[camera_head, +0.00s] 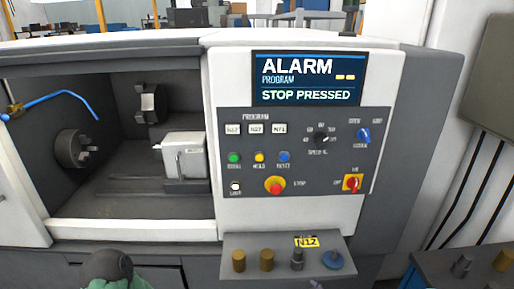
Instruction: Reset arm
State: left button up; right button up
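A lathe-like machine with a white and grey body fills the view. Its control panel (300,150) carries a screen (307,79) reading "ALARM", "PROGRAM" and "STOP PRESSED". Below it are a green button (234,157), a yellow button (259,157), a blue button (284,157), a white button (236,187) and a red stop button (275,185) on a yellow base. A black dial (320,138), a blue knob (363,135) and a red switch (352,183) are on the right. Neither of my grippers can be made out.
The machine's chamber (110,200) is open at left, with a chuck (72,148) and a blue hose (60,97). A grey shelf (240,242) holds several small parts and a yellow "N12" tag (306,241). A blue table (440,275) stands at lower right. A dark rounded shape (108,265) at the bottom is unclear.

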jog(key=s+a+f+m+g+y, duration=0.1)
jog(key=s+a+f+g, duration=0.1)
jog(key=s+f+g, duration=0.3)
jog(key=s+a+f+m+g+y, duration=0.1)
jog(key=s+a+f+g, duration=0.2)
jog(key=s+f, duration=1.1)
notch_tip(320, 180, down, 6)
jog(key=shift+a+r+g, duration=0.1)
jog(key=shift+a+g, duration=0.1)
jog(key=shift+g, duration=0.9)
